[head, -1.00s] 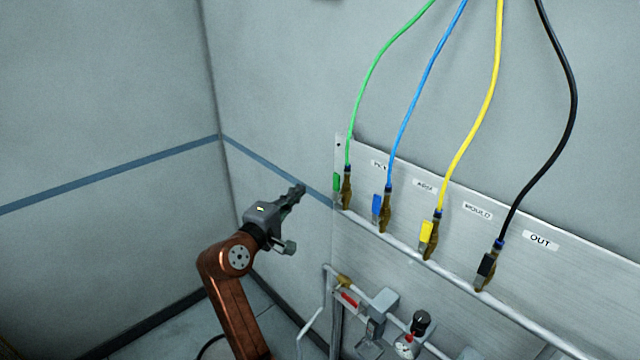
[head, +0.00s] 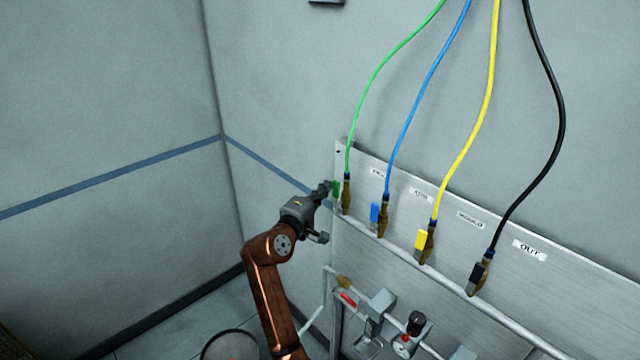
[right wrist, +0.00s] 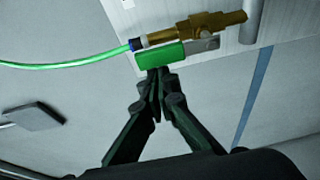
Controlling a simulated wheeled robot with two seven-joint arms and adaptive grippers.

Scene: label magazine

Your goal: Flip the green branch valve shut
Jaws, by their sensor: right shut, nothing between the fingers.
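The green branch valve's lever handle (head: 336,189) is at the left end of the metal panel, beside its brass body (head: 346,196) with the green hose above. In the right wrist view the green handle (right wrist: 160,54) lies alongside the brass valve body (right wrist: 195,30), parallel to the hose line. My right gripper (head: 328,187) is shut with nothing in it. Its fingertips (right wrist: 157,72) are right at the handle's edge, touching or nearly touching; I cannot tell which. My left gripper is not in view.
Blue (head: 375,213), yellow (head: 421,239) and black (head: 479,271) valve handles stand in a row to the right, each with its hose. A pipe (head: 400,249) runs below them. The wall at left is clear.

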